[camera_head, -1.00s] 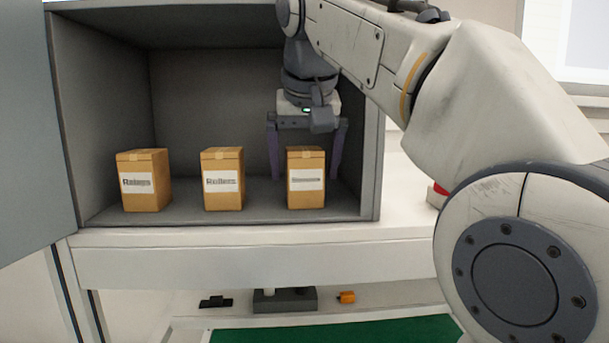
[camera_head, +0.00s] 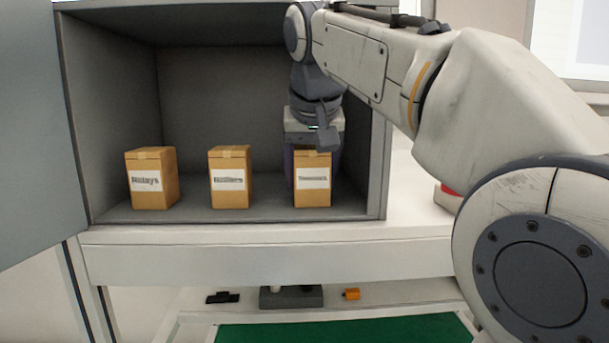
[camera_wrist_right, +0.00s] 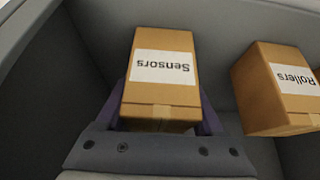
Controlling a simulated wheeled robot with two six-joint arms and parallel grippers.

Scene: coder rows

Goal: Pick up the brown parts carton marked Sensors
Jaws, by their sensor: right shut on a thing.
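The brown carton marked Sensors (camera_head: 312,190) stands upright at the right end of a row inside the grey cabinet. In the right wrist view the Sensors carton (camera_wrist_right: 162,75) shows its label upside down. My right gripper (camera_head: 311,165) reaches in from above and behind the carton. Its two purple fingers (camera_wrist_right: 162,110) are shut on the carton's sides. My left gripper is not in view.
The Rollers carton (camera_head: 229,180) stands left of the Sensors carton, with a gap between. Another carton, seemingly marked Relays (camera_head: 152,182), stands further left. The grey cabinet (camera_head: 378,165) has its right wall close beside the Sensors carton. An open door (camera_head: 28,130) is at the left.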

